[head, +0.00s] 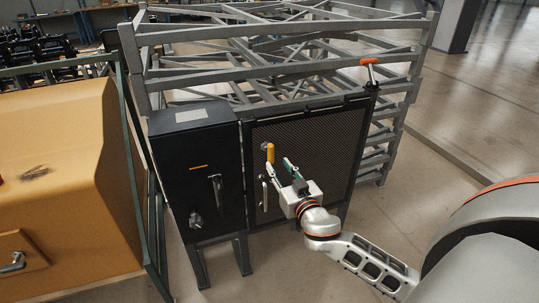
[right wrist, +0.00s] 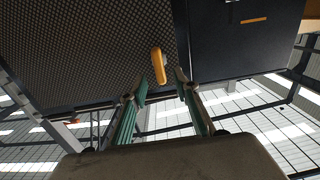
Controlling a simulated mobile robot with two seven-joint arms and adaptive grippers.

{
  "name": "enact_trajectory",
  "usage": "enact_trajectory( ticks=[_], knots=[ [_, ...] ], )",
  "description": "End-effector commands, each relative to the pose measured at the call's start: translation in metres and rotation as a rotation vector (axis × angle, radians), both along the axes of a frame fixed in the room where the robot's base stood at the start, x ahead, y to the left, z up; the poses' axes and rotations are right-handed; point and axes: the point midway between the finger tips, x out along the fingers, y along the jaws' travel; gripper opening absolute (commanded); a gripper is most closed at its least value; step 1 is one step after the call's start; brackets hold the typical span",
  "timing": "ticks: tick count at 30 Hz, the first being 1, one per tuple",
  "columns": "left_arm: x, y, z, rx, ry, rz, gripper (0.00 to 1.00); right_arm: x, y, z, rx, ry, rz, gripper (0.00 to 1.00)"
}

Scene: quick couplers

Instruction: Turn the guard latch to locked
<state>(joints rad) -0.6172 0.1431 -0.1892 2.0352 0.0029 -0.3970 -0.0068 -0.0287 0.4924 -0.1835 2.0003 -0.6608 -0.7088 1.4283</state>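A yellow-orange handle (head: 270,153), which appears to be the guard latch, is on the left edge of the dark mesh guard door (head: 320,150). It stands upright in the head view. My right gripper (head: 279,165) is just in front of the door, with its green-sided fingers spread near the latch. In the right wrist view the latch (right wrist: 158,66) shows just ahead of and between the open fingertips (right wrist: 161,85), with gaps to both. Nothing is in the grip. My left gripper is not in view.
A black cabinet (head: 175,155) with a lever and knob stands left of the door. A silver pull handle (head: 264,196) is below the latch. An orange-topped lever (head: 369,63) sits at the door's upper right. Grey steel frames (head: 285,72) stand behind; the floor at right is clear.

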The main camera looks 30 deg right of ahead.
Motion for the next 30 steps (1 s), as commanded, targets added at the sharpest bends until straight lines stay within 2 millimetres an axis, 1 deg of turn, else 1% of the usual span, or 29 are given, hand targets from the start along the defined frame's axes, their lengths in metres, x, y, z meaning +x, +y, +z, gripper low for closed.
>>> enact_trajectory(
  ticks=[2,5,12,18,24,30],
  knots=[
    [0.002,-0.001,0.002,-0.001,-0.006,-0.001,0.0,0.005,-0.004,0.006,0.003,-0.015,-0.005,0.31],
    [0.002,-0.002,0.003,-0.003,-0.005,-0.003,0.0,0.014,-0.006,0.008,0.004,-0.019,-0.007,0.31],
    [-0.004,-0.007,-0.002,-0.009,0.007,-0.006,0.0,0.047,-0.014,0.007,0.004,-0.017,-0.007,0.31],
    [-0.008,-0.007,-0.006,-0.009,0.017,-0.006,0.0,0.069,-0.019,0.006,0.005,-0.016,-0.005,0.31],
    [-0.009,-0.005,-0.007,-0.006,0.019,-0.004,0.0,0.077,-0.021,0.006,0.007,-0.015,-0.006,0.31],
    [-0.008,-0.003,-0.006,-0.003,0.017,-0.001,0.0,0.078,-0.021,0.005,0.007,-0.014,-0.006,0.31]
  ],
)
